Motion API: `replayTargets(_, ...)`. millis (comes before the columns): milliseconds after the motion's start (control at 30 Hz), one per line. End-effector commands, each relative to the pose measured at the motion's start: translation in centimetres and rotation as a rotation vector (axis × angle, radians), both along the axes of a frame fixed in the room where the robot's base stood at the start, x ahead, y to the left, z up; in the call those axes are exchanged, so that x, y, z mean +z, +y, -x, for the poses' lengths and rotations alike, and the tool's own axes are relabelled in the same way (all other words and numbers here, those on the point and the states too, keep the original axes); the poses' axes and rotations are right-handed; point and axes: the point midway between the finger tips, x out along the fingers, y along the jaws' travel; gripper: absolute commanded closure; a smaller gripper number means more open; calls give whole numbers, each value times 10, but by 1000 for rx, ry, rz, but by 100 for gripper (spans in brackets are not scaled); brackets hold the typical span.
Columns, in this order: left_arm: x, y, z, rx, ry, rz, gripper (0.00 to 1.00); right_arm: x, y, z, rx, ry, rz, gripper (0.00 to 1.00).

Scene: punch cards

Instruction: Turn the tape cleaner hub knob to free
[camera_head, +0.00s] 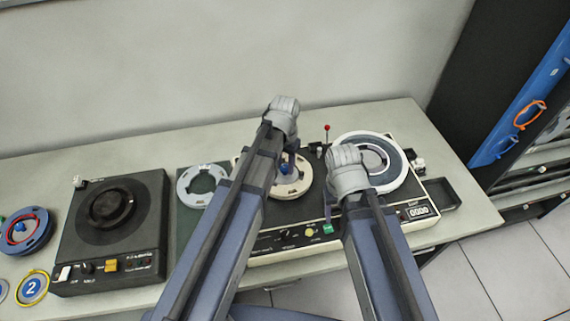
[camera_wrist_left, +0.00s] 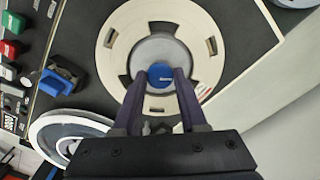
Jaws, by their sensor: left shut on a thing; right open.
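The tape cleaner (camera_head: 285,246) stands on the table in front of me. Its left hub carries a cream reel (camera_head: 302,187), with a blue knob (camera_head: 284,168) at the centre. In the left wrist view the knob (camera_wrist_left: 161,75) is round and blue with a small pale mark, too small to read, on a grey hub (camera_wrist_left: 160,52). My left gripper (camera_wrist_left: 161,80) is shut on the knob, one finger on each side.
A black unit (camera_head: 110,225) with a round platter stands to the left, beside a loose pale ring (camera_head: 200,183). More reels lie at the far left. A red-tipped lever (camera_head: 327,128) rises behind the cleaner. A black tray (camera_head: 442,193) is at its right.

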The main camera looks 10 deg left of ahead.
Motion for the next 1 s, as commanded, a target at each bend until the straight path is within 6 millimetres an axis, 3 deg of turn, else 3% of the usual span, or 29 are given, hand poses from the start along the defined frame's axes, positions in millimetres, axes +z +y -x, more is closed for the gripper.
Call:
replayTargets(533,0,0,0,20,0,0,100,0,0,0,0,0,0,44)
replayTargets(567,0,0,0,20,0,0,55,0,0,0,0,0,0,44)
replayTargets(800,0,0,0,20,0,0,28,0,0,0,0,0,0,44)
replayTargets(1000,0,0,0,19,0,0,28,0,0,0,0,0,0,44)
